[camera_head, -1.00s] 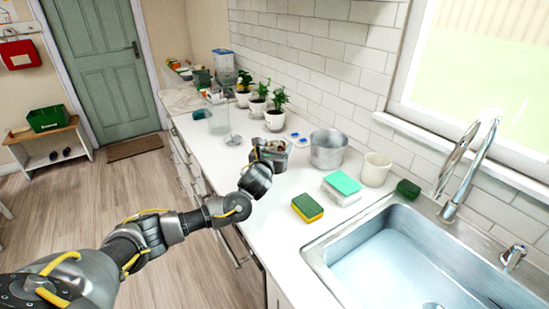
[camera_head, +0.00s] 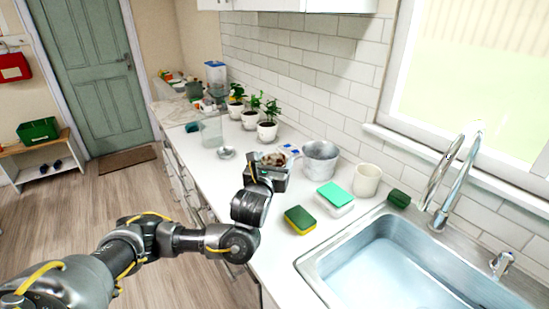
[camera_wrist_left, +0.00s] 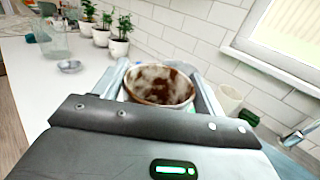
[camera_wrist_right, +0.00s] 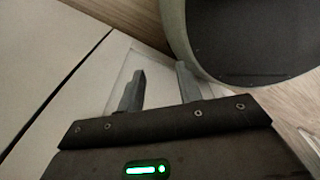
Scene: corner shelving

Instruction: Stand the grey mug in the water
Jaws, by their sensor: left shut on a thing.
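The water (camera_head: 405,270) looks pale blue in the steel sink (camera_head: 312,268) at the right. My right gripper (camera_wrist_right: 160,85) is open and empty, seen only in its own wrist view.
A metal pot (camera_head: 320,163), a cream cup (camera_head: 367,181), a green-and-white sponge (camera_head: 335,197) and a green-and-yellow sponge (camera_head: 300,220) stand between mug and sink. The tap (camera_head: 452,185) rises behind the sink. Potted plants (camera_head: 267,130) line the wall.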

